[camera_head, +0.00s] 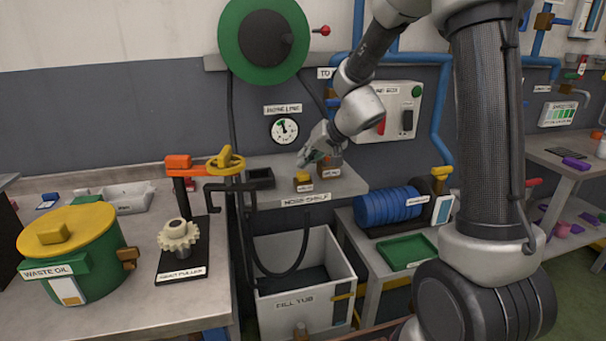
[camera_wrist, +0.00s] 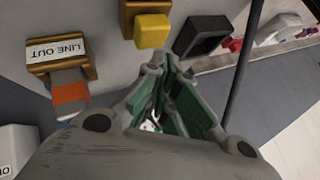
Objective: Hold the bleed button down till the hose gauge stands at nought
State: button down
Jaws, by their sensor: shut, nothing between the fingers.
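The yellow button (camera_head: 303,175) sits on a small brown block on the hose shelf (camera_head: 345,187). It also shows in the wrist view (camera_wrist: 152,31), just beyond the fingertips. My gripper (camera_head: 304,160) is shut and empty, a little above the button; a gap appears to remain between them. It also shows in the wrist view (camera_wrist: 169,68). The round white hose gauge (camera_head: 284,130) hangs on the wall under the "HOSE LINE" label.
A brown block labelled "LINE OUT" (camera_wrist: 58,52) with an orange and grey fitting stands beside the button. A black open box (camera_head: 260,178) is on its other side. A fill tub (camera_head: 297,309) stands below the shelf. A dark hose (camera_head: 232,110) hangs at the shelf's left.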

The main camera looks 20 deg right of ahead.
aim_at(305, 172)
jog(key=shift+f, duration=0.15)
jog(key=shift+f, duration=0.3)
jog(key=shift+f, duration=0.5)
dwell(0.9)
jog(key=shift+r, duration=0.1)
dwell(1.4)
jog(key=shift+r, duration=0.85)
jog(key=shift+r, duration=2.5)
